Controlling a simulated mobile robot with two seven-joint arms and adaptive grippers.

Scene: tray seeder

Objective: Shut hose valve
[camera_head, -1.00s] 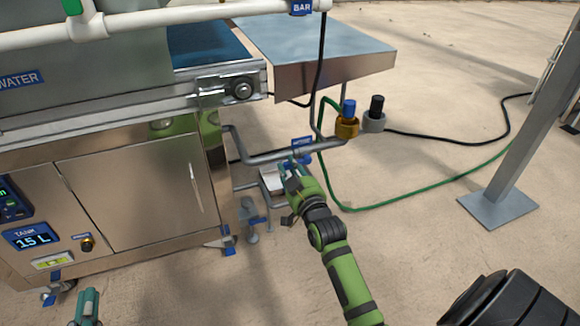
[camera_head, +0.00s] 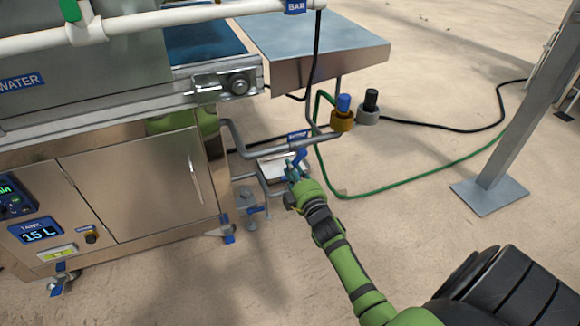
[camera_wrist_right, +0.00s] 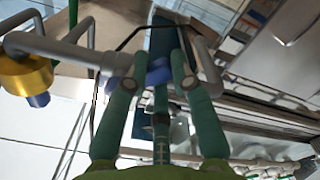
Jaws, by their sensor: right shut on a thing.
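The blue valve handle (camera_head: 300,157) is on the grey pipe (camera_head: 262,156) low beside the machine, just under a small blue label (camera_head: 298,137). My right gripper (camera_head: 293,172) is at the handle, its teal fingers shut on it. In the right wrist view, the blue handle (camera_wrist_right: 156,73) shows between the fingers of my right gripper (camera_wrist_right: 160,65), partly hidden by them. My left gripper is out of view.
The steel cabinet (camera_head: 130,190) stands left of the valve, with a bracket and foot (camera_head: 248,205) close to my right gripper. A metal table (camera_head: 315,50) overhangs behind. A grey fitting with a black cap (camera_head: 369,106) and a post base (camera_head: 490,195) are to the right.

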